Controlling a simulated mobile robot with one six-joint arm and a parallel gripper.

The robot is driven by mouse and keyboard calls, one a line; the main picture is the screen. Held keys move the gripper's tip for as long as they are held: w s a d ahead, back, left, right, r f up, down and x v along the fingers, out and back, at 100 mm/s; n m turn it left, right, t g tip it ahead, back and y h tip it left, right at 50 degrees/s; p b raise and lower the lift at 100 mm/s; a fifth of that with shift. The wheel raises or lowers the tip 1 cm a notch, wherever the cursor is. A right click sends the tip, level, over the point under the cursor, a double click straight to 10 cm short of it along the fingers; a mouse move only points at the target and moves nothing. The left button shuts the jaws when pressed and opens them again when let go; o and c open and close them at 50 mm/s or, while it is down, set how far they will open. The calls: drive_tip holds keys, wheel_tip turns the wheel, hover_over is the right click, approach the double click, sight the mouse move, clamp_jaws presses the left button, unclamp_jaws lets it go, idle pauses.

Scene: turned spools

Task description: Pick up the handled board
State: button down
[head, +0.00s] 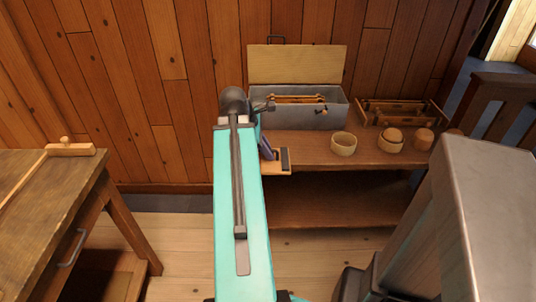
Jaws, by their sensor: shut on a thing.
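A small pale wooden board (276,168) with a dark upright part, which I take to be the handled board, shows at the left end of the low bench. My teal arm covers its left side. My gripper (266,149) is mostly hidden behind the arm; a blue-grey piece of it shows right against the board. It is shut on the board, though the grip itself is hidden. I cannot tell whether the board touches the bench top.
The bench (345,172) has a lower shelf. On it stand an open grey box (318,117) with its lid (300,66) up, a wooden tray (400,112) and several round wooden pieces (343,145). A worktable (50,190) stands at left; bare floor lies between.

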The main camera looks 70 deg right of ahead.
drive_tip(key=shift+s+a+b, duration=0.2)
drive_tip(key=shift+a+b, duration=0.45)
drive_tip(key=shift+b, duration=1.35)
drive_tip(key=shift+s+a+r+b, duration=0.15)
drive_tip(key=shift+a+b, duration=0.2)
drive_tip(key=shift+b, duration=0.3)
drive_tip(key=shift+w+a+r, duration=0.1)
drive_tip(key=shift+w+r, duration=0.15)
drive_tip(key=shift+w, duration=0.35)
drive_tip(key=w+a+r+n+p, duration=0.1)
drive_tip(key=w+a+r+p, duration=0.2)
drive_tip(key=w+a+p, duration=0.5)
drive_tip(key=w+a+r+n+t+p, duration=0.15)
drive_tip(key=w+a+r, duration=0.25)
drive_tip(key=w, duration=0.8)
drive_tip(key=w+a+r+n+p, duration=0.1)
drive_tip(key=w+a+r+p, duration=0.25)
drive_tip(key=w+a, duration=0.45)
drive_tip(key=w+a+r+n+p, duration=0.1)
drive_tip(key=w+a+r+p, duration=0.2)
drive_tip(key=a, duration=0.7)
drive_tip(key=w+a+r+n+t+h+p, duration=0.1)
drive_tip(key=w+a+r+p, duration=0.2)
drive_tip(key=w+a+p, duration=0.3)
drive_tip(key=w+a+r+n+p, duration=0.2)
drive_tip(key=w+a, duration=0.5)
drive_tip(key=a, duration=0.9)
drive_tip(key=shift+w+r+p, duration=0.4)
drive_tip(key=shift+r+p, duration=0.05)
drive_tip(key=shift+p, duration=0.7)
